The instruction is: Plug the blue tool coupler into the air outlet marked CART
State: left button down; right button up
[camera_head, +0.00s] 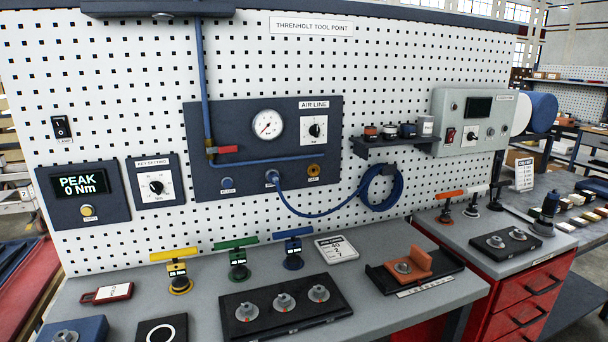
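A dark air line panel (355,125) is fixed to the pegboard. The blue coupler (272,177) sits at the middle port in the panel's lower row, with a blue hose (322,213) running from it to a coil at the right. I cannot tell how deep it sits. A blue port (227,183) is at the left and a brass ring-shaped port (313,169) at the right. The small labels below the ports are too small to read surely, so I cannot tell which says CART. Neither of my grippers is in view.
The hose coil (396,190) hangs right of the panel. A red-handled valve (228,149) is on the blue pipe. Yellow, green (238,262) and blue-handled tools stand on the grey bench (210,290). A black block with three metal fittings (240,335) is in front.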

aim_at(272, 176)
jog(key=i+l, duration=0.15)
jog(key=l, duration=0.25)
jog(key=i+l, duration=0.15)
jog(key=l, duration=0.25)
jog(key=i+l+u, duration=0.1)
jog(key=l, duration=0.25)
jog(key=i+l, duration=0.2)
jog(key=l, duration=0.2)
jog(key=i+l, duration=0.15)
jog(key=l, duration=0.25)
